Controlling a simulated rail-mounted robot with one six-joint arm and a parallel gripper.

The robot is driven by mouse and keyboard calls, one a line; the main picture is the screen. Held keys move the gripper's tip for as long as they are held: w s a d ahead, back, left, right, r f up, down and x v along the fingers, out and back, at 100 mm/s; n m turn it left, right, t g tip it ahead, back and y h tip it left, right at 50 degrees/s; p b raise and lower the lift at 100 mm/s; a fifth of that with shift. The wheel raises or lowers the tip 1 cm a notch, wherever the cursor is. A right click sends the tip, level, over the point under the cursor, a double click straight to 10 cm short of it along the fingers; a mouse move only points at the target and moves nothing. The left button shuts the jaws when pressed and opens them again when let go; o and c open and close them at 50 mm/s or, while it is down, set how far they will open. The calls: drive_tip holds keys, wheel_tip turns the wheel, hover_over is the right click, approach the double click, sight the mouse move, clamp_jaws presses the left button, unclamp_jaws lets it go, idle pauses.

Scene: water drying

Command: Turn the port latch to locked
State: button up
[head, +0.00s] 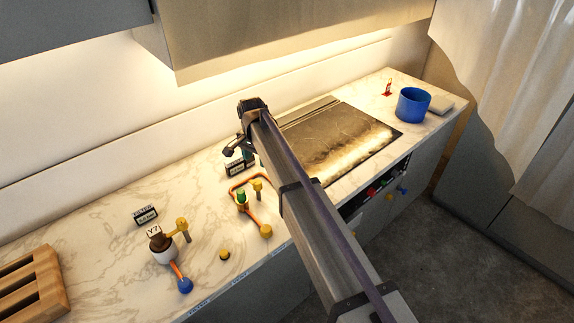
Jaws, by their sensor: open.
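My gripper (236,153) is at the end of my arm, above the back part of the counter. Its jaws are open and I see nothing between them. Behind and below it stands a small dark labelled display, partly covered by the gripper. A fitting with a green knob (241,197), a yellow post and an orange lever ending in a yellow ball (266,231) stands just in front of the gripper. A fitting tagged Y7 (154,231) stands to the left, with a yellow arm (178,226) and a blue ball (185,286) on an orange lever. I cannot tell which part is the port latch.
A wooden rack (50,285) is at the left end. A small display (146,216) stands behind the Y7 fitting. A yellow button (224,255) is near the front edge. A dark hob (345,135) and blue pot (413,105) are at right. A cabinet hangs above.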

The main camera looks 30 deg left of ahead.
sight(257, 182)
drive_tip(key=shift+m, duration=0.6)
drive_tip(key=f+b, duration=1.1)
drive_tip(key=shift+s+a, duration=0.1)
drive_tip(key=shift+s, duration=0.2)
drive_tip(key=shift+r, duration=0.15)
drive_tip(key=c, duration=0.9)
